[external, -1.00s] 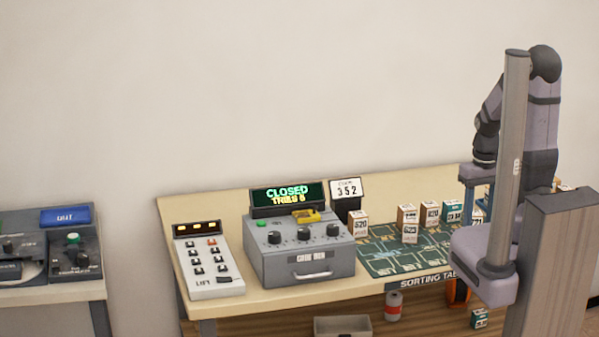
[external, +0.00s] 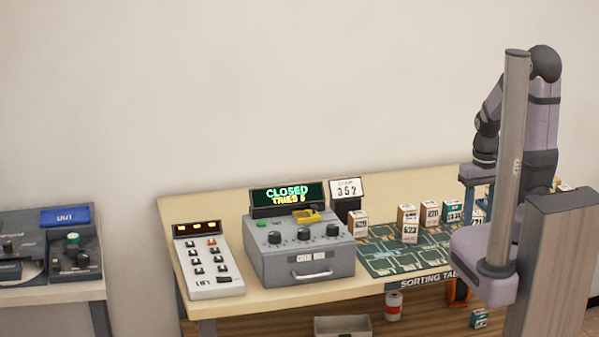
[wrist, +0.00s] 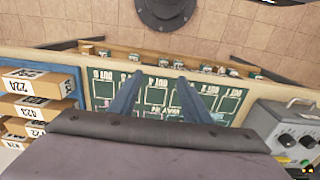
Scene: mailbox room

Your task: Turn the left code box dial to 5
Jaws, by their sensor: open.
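The grey code box (external: 300,262) stands on the table, with a row of three dark dials on its sloped top. The left dial (external: 274,238) has a pale mark, too small to read. My gripper (external: 474,202) is well to the right of the code box, above the sorting table, partly hidden by my own arm. In the wrist view its two blue fingers (wrist: 154,82) are apart with nothing between them. The code box (wrist: 275,112) shows at the right edge there.
A yellow object (external: 306,215) lies on the code box's top beside a green button. A white keypad panel (external: 208,262) stands to its left. Several small numbered boxes (external: 357,224) stand on the green sorting mat (external: 385,262). The space above the code box is clear.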

